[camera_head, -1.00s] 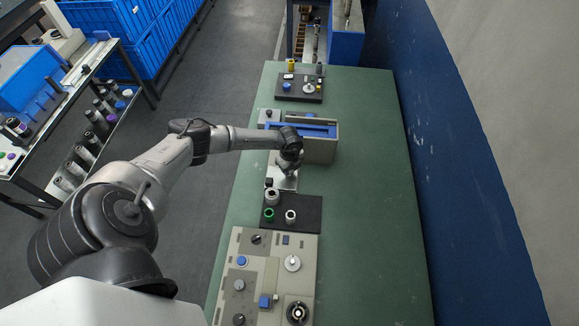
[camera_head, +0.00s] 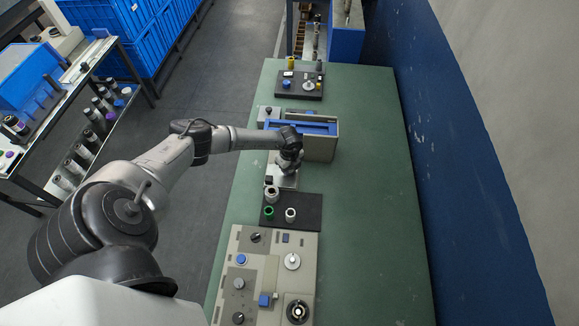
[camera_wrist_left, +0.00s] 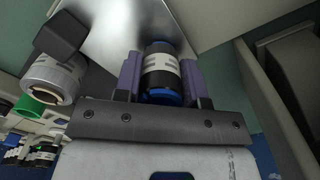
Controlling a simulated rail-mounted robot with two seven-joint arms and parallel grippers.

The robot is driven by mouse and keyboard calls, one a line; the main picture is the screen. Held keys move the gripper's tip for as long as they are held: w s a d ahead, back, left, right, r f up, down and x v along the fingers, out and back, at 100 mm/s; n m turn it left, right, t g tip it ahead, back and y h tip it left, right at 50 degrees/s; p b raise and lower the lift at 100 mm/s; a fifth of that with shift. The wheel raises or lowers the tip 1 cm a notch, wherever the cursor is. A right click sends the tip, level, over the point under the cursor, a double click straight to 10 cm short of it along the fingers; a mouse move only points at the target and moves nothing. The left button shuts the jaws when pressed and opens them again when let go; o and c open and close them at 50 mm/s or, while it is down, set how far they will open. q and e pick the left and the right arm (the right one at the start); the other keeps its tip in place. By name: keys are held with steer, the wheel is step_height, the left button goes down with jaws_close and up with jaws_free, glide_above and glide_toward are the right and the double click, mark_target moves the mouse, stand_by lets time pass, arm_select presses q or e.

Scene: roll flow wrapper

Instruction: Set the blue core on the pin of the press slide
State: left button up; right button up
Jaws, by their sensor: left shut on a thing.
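My left gripper (camera_head: 287,169) is low over the bare metal press slide (camera_head: 284,183), in front of the press (camera_head: 320,148). In the left wrist view its two purple fingers (camera_wrist_left: 161,72) are shut on the blue core (camera_wrist_left: 160,76), a black cylinder with a white label band and blue ends. My right gripper is not in view.
A dark tray (camera_head: 308,203) near the slide holds a green-ended core (camera_head: 269,212) and a white one (camera_head: 290,215). A grey-white core (camera_wrist_left: 54,75) and a black block (camera_wrist_left: 60,37) stand close left. A control panel (camera_head: 268,250) lies nearer. The green table's right side is clear.

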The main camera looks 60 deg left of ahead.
arm_select(q)
steer(key=shift+f, duration=0.1)
stand_by(0.3)
steer(key=o, duration=1.5)
steer(key=shift+c, duration=0.2)
steer(key=shift+r+p, duration=0.95)
steer(key=shift+p, duration=0.1)
step_height(320, 180, up, 6)
steer(key=p, duration=0.6)
steer(key=shift+r, duration=0.1)
